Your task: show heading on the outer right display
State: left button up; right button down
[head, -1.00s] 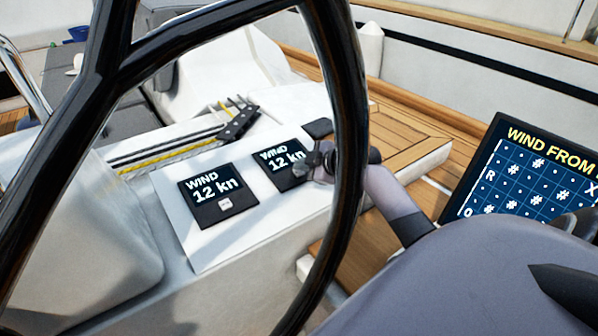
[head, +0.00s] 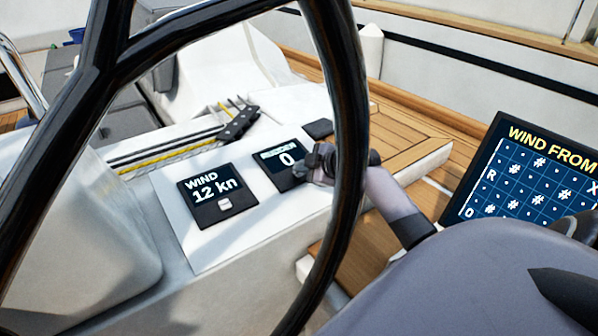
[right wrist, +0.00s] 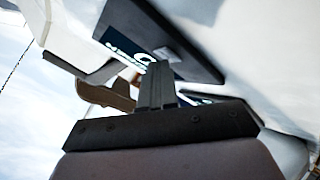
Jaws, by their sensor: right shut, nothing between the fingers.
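The right one (head: 277,176) shows a large 0 under a green-tinted heading too blurred to read surely. My right gripper (head: 312,163) is at the right display's lower right edge and hides that corner and its button; I cannot tell whether it touches. In the right wrist view, the shut, empty fingers (right wrist: 157,80) point toward a dark display (right wrist: 145,28) with a grey button. My left gripper is out of view.
The black steering wheel (head: 349,110) crosses in front of the console and my right arm. A larger screen (head: 530,175) headed WIND FROM stands at the right. Wooden seating (head: 400,140) lies beyond.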

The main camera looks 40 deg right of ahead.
jog(key=shift+s+r+p, duration=0.25)
jog(key=shift+r+p, duration=0.55)
jog(key=shift+p, duration=0.05)
jog(key=r+p, duration=0.2)
jog(key=s+r+p, duration=0.1)
jog(key=r+p, duration=0.1)
jog(key=r, duration=0.1)
jog(key=shift+s+a+p, duration=0.1)
jog(key=shift+p, duration=0.3)
dwell(1.0)
dwell(1.2)
jog(key=shift+s+r+p, duration=0.25)
jog(key=shift+r+p, duration=0.55)
jog(key=shift+r, duration=0.15)
jog(key=shift+s+r+p, duration=0.2)
jog(key=shift+r+p, duration=0.55)
jog(key=shift+r, duration=0.15)
